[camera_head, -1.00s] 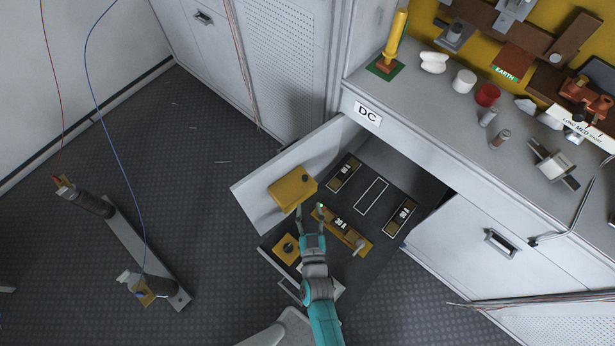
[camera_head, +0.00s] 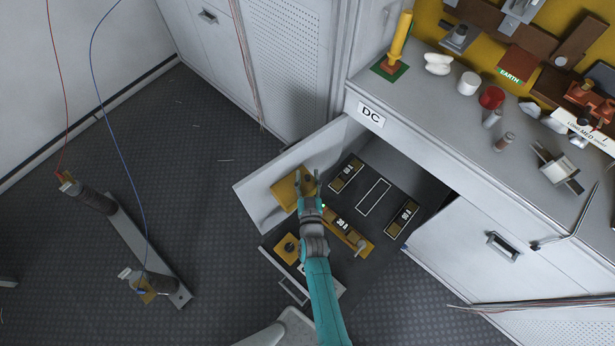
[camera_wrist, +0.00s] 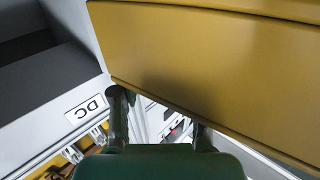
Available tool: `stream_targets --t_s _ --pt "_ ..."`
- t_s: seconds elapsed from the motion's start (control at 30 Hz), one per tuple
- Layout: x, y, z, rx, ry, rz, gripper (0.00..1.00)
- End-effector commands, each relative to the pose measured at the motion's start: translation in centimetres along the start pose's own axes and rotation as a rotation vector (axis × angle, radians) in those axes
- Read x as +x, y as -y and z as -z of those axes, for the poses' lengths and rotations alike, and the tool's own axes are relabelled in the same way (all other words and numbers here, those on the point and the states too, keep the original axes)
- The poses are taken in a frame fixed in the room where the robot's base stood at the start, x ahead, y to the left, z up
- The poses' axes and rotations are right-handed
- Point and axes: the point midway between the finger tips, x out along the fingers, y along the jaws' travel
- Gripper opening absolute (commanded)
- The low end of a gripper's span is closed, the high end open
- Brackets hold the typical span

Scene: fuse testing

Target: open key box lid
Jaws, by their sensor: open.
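The yellow key box (camera_head: 284,191) sits at the left end of the open drawer, and its lid looks down. My gripper (camera_head: 307,176) is open, with its fingers over the right part of the box, partly hiding it. A small dark knob on the lid shows near the fingertips; I cannot tell whether they touch it. In the wrist view, the yellow box surface (camera_wrist: 215,65) fills the upper right, close to the fingers. There my gripper (camera_wrist: 158,112) has its two fingers apart with nothing visible between them.
The counter (camera_head: 430,95) above carries many items. A stand with wires (camera_head: 135,245) is on the floor at left.

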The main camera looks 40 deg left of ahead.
Motion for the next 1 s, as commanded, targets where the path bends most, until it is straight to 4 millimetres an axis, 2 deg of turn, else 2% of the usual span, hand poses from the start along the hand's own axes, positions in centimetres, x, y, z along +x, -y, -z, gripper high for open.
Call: stream_targets --t_s 0.23,0.4,0.43,0.77,1.0 --pt "0.03 0.0 -0.02 0.0 0.0 0.0 0.45" --pt "0.03 0.0 -0.01 0.0 0.0 0.0 0.03" --pt "0.03 0.0 -0.01 0.0 0.0 0.0 0.0" --pt "0.02 0.01 0.08 -0.007 -0.005 0.0 0.0" --pt "-0.09 0.19 0.95 -0.074 -0.05 0.0 0.0"
